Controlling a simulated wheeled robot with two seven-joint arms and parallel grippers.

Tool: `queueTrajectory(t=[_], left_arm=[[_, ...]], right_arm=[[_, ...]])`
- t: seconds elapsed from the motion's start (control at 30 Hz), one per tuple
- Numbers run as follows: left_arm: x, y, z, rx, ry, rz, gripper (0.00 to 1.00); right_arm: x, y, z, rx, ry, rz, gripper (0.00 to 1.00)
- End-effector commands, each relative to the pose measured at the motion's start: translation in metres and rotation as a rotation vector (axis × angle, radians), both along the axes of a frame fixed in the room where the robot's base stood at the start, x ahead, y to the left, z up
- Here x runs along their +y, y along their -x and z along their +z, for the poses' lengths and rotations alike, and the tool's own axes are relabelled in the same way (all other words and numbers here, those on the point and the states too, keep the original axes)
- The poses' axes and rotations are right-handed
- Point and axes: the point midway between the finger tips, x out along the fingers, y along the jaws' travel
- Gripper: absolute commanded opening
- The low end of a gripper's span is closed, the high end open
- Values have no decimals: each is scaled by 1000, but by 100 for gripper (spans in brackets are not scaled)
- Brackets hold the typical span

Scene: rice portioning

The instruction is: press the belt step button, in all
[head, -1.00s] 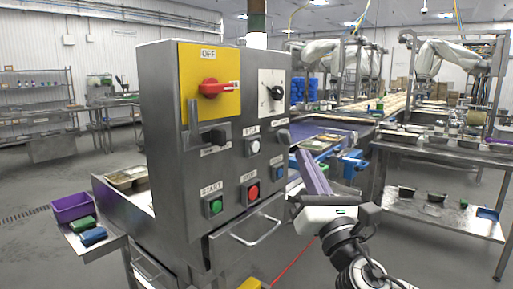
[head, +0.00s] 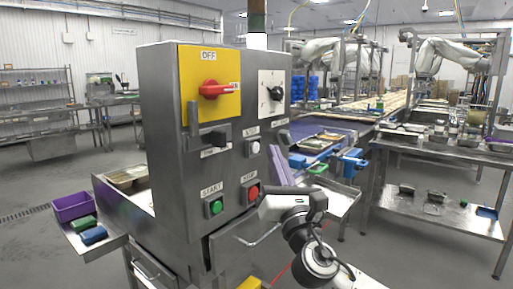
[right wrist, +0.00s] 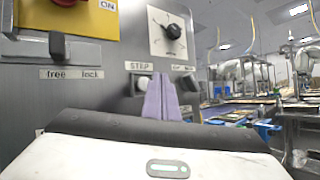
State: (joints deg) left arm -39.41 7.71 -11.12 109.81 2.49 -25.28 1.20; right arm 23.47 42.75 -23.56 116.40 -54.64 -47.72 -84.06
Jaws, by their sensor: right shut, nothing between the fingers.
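The step button is a round white button (head: 253,148) under a STEP label on the front of the grey control box (head: 165,140). In the right wrist view the white button (right wrist: 143,82) shows just left of the fingers. My right gripper (head: 272,148) has purple fingers, shut together and empty, with the tips just right of the white button. The fingertips (right wrist: 167,76) point up toward the panel in the right wrist view; I cannot tell whether they touch it. My left gripper is not in view.
The panel also has a red switch (head: 218,90), a black dial (head: 276,92), a black lever switch (head: 215,138), a green button (head: 215,207) and a red button (head: 253,192). A handle (head: 262,235) sticks out below. The conveyor (head: 320,127) lies behind at right.

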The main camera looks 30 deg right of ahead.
Motion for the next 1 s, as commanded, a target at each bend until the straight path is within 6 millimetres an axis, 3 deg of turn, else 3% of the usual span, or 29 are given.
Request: queueTrajectory(t=[0.23,1.0], left_arm=[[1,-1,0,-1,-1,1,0],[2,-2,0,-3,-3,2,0]], right_arm=[[6,-12,1,-1,1,1,0],[6,-12,0,0,1,1,0]])
